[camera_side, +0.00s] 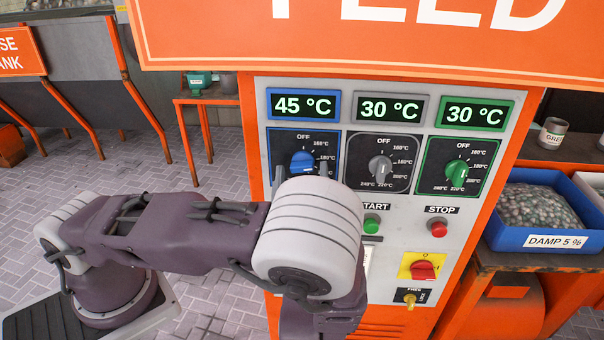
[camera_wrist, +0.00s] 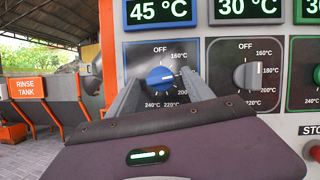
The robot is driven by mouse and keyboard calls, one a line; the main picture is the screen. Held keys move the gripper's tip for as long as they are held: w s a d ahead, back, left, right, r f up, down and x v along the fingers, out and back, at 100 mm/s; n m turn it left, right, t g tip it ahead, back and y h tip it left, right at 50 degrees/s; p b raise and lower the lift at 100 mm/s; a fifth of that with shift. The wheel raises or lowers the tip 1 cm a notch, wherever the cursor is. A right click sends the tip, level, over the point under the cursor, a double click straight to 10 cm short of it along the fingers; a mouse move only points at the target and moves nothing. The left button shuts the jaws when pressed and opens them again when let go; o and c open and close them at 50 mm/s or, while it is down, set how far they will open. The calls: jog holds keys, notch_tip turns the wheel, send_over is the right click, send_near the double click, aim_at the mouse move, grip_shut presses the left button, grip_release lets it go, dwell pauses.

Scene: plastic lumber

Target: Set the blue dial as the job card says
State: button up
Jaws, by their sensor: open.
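The blue dial (camera_wrist: 160,79) sits on a dark, blue-edged plate on the grey panel, with OFF at the top and temperature marks from 160°C to 240°C. Its white mark seems to point right, near 180°C, but it is small. In the side view the blue dial (camera_side: 302,161) is under a display (camera_side: 303,106) reading 45 °C. My gripper (camera_wrist: 162,84) is open, one finger on each side of the dial; contact cannot be told. The side view shows my gripper (camera_side: 301,175) partly behind my arm. No readable job card shows.
A grey dial (camera_side: 380,169) and a green dial (camera_side: 457,173) are to the right, each under a 30 °C display. Below are a green START button (camera_side: 371,226), a red STOP button (camera_side: 438,228) and a red switch (camera_side: 423,270). A blue tray (camera_side: 540,238) stands at right.

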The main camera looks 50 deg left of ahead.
jog(key=v, duration=0.6)
jog(key=s+a+r+n+g+h, duration=0.2)
jog(key=s+a+n+g+h, duration=0.6)
jog(key=n+g, duration=0.7)
jog(key=s+d+r+n+t+h, duration=0.2)
jog(key=s+r+n+t+h, duration=0.4)
jog(key=n+h, duration=0.3)
jog(key=shift+s+d+r, duration=0.4)
jog(key=shift+r, duration=0.4)
